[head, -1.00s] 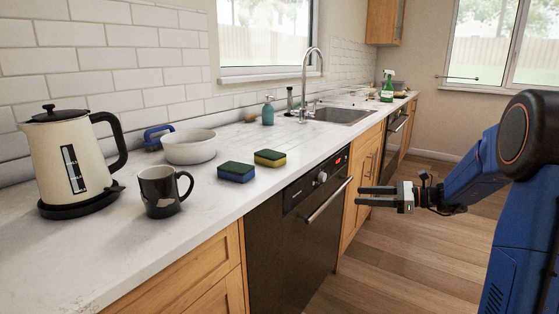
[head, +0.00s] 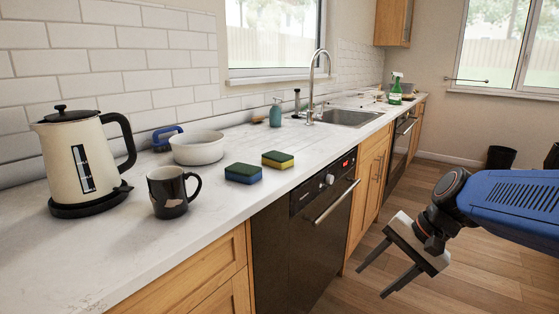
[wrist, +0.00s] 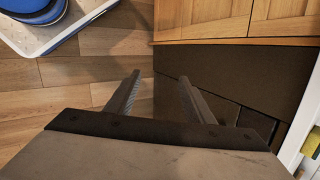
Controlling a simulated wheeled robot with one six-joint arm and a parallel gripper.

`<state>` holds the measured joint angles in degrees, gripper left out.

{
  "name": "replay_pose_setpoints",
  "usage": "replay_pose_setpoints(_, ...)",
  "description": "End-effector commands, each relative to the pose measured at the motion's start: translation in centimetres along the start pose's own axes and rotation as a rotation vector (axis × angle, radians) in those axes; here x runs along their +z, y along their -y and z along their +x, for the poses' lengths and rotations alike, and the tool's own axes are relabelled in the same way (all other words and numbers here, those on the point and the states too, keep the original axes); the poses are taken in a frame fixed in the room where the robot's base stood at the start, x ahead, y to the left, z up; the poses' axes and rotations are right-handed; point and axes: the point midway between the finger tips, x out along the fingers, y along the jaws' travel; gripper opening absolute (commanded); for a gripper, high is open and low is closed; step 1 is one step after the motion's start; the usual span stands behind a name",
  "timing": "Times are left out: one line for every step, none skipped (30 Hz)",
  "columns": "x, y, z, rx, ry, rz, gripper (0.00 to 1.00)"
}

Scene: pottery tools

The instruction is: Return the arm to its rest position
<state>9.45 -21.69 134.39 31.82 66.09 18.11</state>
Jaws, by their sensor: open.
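My gripper (head: 372,277) is at the right in the head view, in front of the dishwasher and wooden cabinets and over the floor. Its two dark fingers are spread apart and point down to the left. Nothing is between them. In the wrist view my gripper (wrist: 160,85) also shows open and empty, with the floor and the dark appliance front beyond the fingers. My blue arm reaches in from the right edge of the head view.
The white counter (head: 120,250) runs along the left. On it stand a kettle (head: 85,160), a dark mug (head: 170,190), a white bowl (head: 197,148), a blue sponge (head: 243,173) and a yellow sponge (head: 278,160). The wooden floor (head: 440,200) is open at the right.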

Motion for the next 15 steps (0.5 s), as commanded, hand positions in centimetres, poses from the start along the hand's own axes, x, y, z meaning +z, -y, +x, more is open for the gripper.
replay_pose_setpoints(0.9,-1.0,-0.2,0.025,-0.032,-0.062,0.48)
replay_pose_setpoints(1.2,-1.6,-0.3,0.042,-0.052,-0.099,0.48)
replay_pose_setpoints(1.7,-2.5,-0.4,0.065,-0.078,-0.15,0.48)
replay_pose_setpoints(2.0,-3.1,-0.5,0.082,-0.098,-0.187,0.48)
replay_pose_setpoints(2.3,-3.7,-0.6,0.099,-0.117,-0.226,0.48)
replay_pose_setpoints(2.6,-4.6,-0.7,0.123,-0.143,-0.276,0.48)
replay_pose_setpoints(2.9,-5.2,-0.9,0.139,-0.163,-0.314,0.48)
replay_pose_setpoints(3.1,-5.8,-1.0,0.157,-0.182,-0.351,0.48)
replay_pose_setpoints(3.3,-6.6,-1.2,0.18,-0.208,-0.402,0.48)
replay_pose_setpoints(3.5,-7.2,-1.4,0.197,-0.227,-0.44,0.48)
replay_pose_setpoints(3.7,-7.7,-1.5,0.215,-0.246,-0.477,0.48)
replay_pose_setpoints(3.8,-8.5,-1.7,0.237,-0.271,-0.526,0.48)
replay_pose_setpoints(4.0,-9.0,-1.9,0.254,-0.289,-0.56,0.48)
replay_pose_setpoints(4.0,-9.4,-2.0,0.27,-0.305,-0.593,0.48)
replay_pose_setpoints(4.1,-10.0,-2.2,0.29,-0.326,-0.633,0.48)
